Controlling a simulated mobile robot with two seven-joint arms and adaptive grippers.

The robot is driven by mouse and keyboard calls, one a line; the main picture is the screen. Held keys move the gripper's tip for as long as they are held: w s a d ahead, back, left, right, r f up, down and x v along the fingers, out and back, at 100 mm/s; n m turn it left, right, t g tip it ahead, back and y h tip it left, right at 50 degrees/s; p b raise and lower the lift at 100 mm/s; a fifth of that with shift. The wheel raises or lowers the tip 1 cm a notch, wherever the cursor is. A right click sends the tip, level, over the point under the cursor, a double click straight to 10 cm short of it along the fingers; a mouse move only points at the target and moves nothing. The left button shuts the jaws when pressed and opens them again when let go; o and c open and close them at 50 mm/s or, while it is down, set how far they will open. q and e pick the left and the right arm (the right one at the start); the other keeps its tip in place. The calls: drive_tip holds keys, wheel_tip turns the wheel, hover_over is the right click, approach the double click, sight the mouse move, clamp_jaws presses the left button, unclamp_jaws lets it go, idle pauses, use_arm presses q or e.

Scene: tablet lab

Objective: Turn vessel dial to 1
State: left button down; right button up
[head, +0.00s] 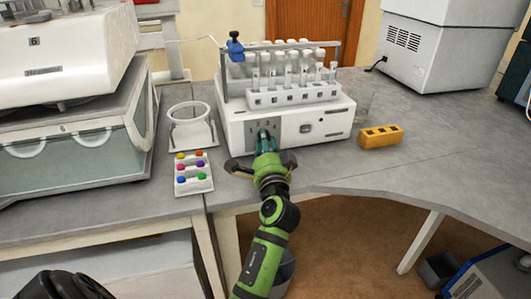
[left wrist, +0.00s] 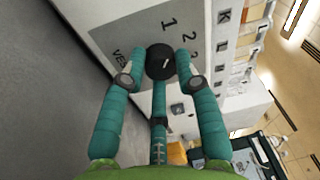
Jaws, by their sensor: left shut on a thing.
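The vessel dial (left wrist: 160,62) is a round black knob with a short white mark. My left gripper (head: 265,139) is at the left front of the white machine (head: 333,130). Its teal fingers are shut on the dial, one on each side, as the left wrist view shows. In the head view the fingers hide the dial. My right gripper does not show.
A rack of vials (head: 290,96) stands on the machine. A white ring stand (head: 188,112) and a tray of coloured pieces (head: 194,187) are to the left. A yellow block (head: 381,136) and a glass beaker (head: 362,106) are to the right. The right bench is mostly clear.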

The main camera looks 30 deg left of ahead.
use_arm(q)
drive_tip(key=shift+a+n+b, duration=0.1)
drive_tip(key=shift+n+b, duration=0.25)
drive_tip(key=shift+n, duration=0.05)
drive_tip(key=c, duration=0.9)
unclamp_jaws()
wheel_tip(320, 180, up, 10)
drive_tip(key=shift+r, duration=0.1)
